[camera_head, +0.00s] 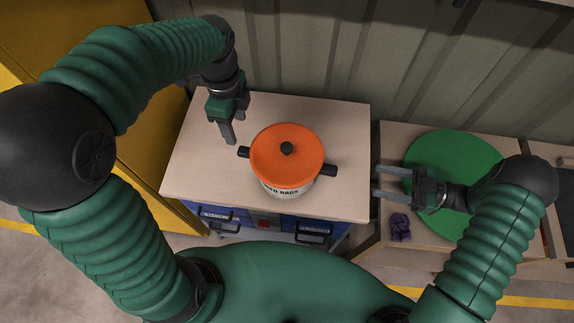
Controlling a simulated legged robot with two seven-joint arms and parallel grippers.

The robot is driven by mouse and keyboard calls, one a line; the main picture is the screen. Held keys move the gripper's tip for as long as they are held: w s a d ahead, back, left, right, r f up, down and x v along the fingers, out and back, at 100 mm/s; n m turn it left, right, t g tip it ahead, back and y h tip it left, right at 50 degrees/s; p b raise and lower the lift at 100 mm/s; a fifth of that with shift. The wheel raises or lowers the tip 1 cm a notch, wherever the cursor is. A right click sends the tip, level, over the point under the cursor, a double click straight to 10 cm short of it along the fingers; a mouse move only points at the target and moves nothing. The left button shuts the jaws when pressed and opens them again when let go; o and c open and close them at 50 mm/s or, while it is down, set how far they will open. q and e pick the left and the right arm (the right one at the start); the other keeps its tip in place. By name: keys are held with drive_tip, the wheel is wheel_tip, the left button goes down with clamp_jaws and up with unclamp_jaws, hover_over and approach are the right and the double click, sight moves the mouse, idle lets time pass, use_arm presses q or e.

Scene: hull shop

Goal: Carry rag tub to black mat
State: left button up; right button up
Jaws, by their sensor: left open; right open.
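The rag tub (286,160) has an orange lid with a black knob, a pale lettered side and a black handle on each side. It stands upright on a light-topped cabinet. My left gripper (230,138) is just left of the tub's left handle, pointing down, apart from it and empty. My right gripper (378,182) is open and empty, right of the tub's right handle, with its fingers pointing left towards it. A dark surface (568,190), perhaps the black mat, shows only partly at the right edge.
The cabinet top (335,115) is otherwise bare. A second table to the right, across a narrow gap, bears a round green mat (455,150) and a small purple object (400,227). A corrugated wall (340,50) stands behind, and a yellow cabinet (165,150) at left.

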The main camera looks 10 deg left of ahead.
sight(334, 169)
use_arm(q)
wheel_tip(334, 169, down, 14)
drive_tip(key=shift+f, duration=0.1)
use_arm(e)
drive_tip(key=a, duration=1.4)
use_arm(q)
clamp_jaws()
use_arm(e)
clamp_jaws()
use_arm(q)
drive_tip(key=shift+w, duration=0.15)
use_arm(e)
drive_tip(key=shift+w, duration=0.1)
